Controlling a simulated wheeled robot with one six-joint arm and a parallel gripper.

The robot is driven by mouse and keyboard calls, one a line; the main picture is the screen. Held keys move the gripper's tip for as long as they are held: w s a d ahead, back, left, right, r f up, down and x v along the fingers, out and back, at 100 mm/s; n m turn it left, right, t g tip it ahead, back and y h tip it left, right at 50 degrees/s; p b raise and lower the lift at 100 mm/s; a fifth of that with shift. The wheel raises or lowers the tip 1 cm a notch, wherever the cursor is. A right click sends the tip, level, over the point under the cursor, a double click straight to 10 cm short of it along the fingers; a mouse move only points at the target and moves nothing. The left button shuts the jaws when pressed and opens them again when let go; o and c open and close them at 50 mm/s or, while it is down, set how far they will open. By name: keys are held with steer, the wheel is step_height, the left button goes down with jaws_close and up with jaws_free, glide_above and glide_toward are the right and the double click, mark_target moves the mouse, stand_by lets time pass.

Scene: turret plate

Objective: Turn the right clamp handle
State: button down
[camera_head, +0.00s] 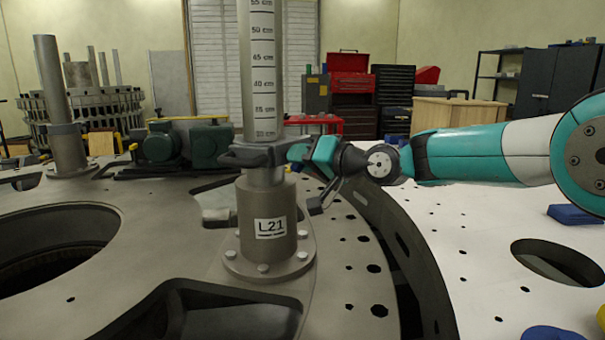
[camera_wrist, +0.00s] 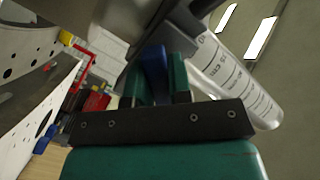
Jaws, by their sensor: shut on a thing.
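The clamp (camera_head: 256,154), a dark grey collar with a handle loop on its left, sits around the post (camera_head: 262,70) above a base labelled L21 (camera_head: 269,228). My gripper (camera_head: 296,152) reaches in from the right and is shut at the clamp's right side. In the wrist view, its green fingers (camera_wrist: 158,80) close on a blue piece (camera_wrist: 154,68), apparently the clamp handle's grip. The dark clamp body and the post marked in cm (camera_wrist: 235,80) show just beyond. The fingers hide much of the grip.
A second post (camera_head: 52,95) with a collar stands at the left of the plate. The plate has large openings (camera_head: 50,245) and a curved slot (camera_head: 395,250). A green motor unit (camera_head: 185,143) lies behind. A red tool chest (camera_head: 351,85) stands at the back.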

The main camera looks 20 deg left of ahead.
steer(key=n+t+b, duration=0.1)
steer(key=n+b, duration=0.4)
steer(key=shift+f+h, duration=0.2)
steer(key=shift+h, duration=0.2)
steer(key=shift+r+n+b, duration=0.2)
steer(key=shift+n+b, duration=0.85)
steer(key=shift+n, duration=0.15)
steer(key=shift+r+t, duration=0.1)
steer(key=shift+t, duration=0.2)
steer(key=c, duration=1)
jaws_free()
steer(key=shift+c, duration=0.2)
steer(key=shift+d, duration=0.1)
steer(key=b+v, duration=0.3)
steer(key=v, duration=1.4)
steer(key=shift+d, duration=0.15)
steer(key=shift+r, duration=0.1)
